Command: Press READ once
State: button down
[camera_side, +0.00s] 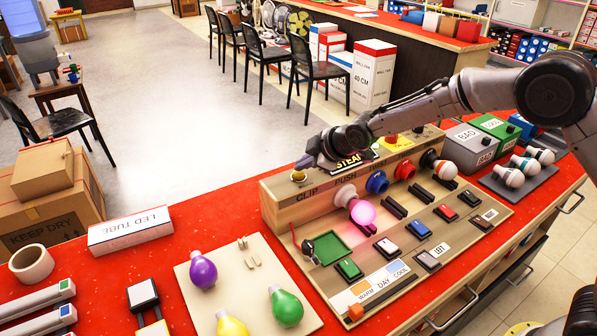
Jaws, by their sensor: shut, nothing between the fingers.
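A wooden test panel (275,212) with a raised back stands on the red counter. Several rocker switches sit on its sloped face, among them a green one (349,269), a white one (387,248), a blue one (419,230) and a red one (446,212). A small label (430,259) lies in front of them. I cannot read the word READ on any of them. My gripper (304,163) is shut and empty above the panel's back left corner, close over a small brass-coloured fitting (298,176). I cannot tell whether they touch.
A pink bulb (363,212) glows in a socket. Blue and red sockets and a white bulb (445,169) stand to its right. A board of coloured bulbs (251,316) lies at front left. An LED TUBE box (130,230) sits behind it. BAD and GOOD bins stand at right.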

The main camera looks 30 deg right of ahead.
aim_at(303, 174)
jog(key=shift+r, duration=0.6)
jog(key=shift+r, duration=0.15)
jog(key=shift+r, duration=2.4)
